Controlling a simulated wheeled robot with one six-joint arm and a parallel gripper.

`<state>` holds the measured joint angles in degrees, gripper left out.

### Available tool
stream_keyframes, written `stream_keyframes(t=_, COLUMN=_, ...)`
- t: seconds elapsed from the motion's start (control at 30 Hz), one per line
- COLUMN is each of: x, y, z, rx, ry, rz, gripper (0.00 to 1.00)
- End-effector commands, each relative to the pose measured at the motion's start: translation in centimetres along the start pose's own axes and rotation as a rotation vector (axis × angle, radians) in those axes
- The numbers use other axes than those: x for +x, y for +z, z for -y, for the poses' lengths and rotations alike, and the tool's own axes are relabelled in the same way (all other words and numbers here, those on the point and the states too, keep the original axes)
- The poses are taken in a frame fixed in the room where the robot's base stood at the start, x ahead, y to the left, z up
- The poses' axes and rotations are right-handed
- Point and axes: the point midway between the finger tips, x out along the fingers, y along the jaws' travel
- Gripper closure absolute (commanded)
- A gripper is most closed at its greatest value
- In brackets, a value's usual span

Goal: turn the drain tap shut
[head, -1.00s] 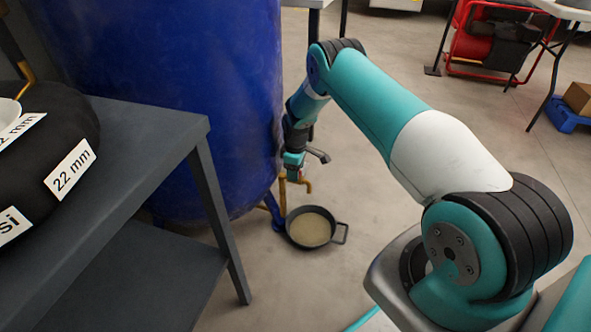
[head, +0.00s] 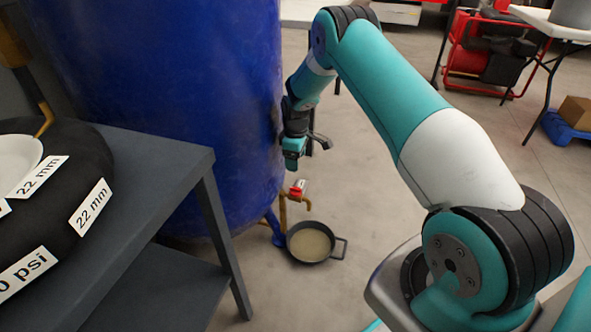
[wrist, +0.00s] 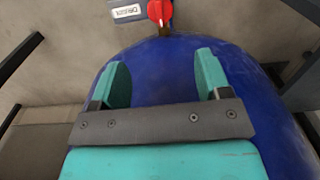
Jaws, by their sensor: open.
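The drain tap is a brass pipe with a red handle (head: 298,187) low on the front of the blue tank (head: 180,100). The red handle (wrist: 160,11) also shows at the top edge of the wrist view, partly cut off, beside a white label reading DRAIN (wrist: 127,12). I cannot tell whether the handle sits across or along the pipe. My gripper (head: 293,160) is above the tap, close to the tank's side and apart from the handle. In the wrist view its two teal fingers (wrist: 162,75) are spread with nothing between them.
A dark pan (head: 311,243) with pale liquid stands on the floor below the tap. A grey table (head: 185,165) carrying a black ring and white dish is at the left. A red-framed machine (head: 480,60) and a table are at the back right.

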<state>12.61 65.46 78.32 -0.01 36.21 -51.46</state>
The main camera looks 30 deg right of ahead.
Motion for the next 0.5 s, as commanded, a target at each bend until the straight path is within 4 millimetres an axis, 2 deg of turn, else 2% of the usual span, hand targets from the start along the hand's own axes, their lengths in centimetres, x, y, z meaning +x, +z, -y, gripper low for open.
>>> stream_keyframes(t=0.03, x=-1.4, y=0.0, z=0.0, rx=0.000, ry=0.000, rz=0.000, gripper=0.30)
stream_keyframes(t=0.2, x=-3.6, y=0.0, z=0.0, rx=0.000, ry=0.000, rz=0.000, gripper=0.30)
stream_keyframes(t=0.5, x=-4.3, y=0.0, z=0.1, rx=0.000, ry=-0.002, rz=0.001, gripper=0.30)
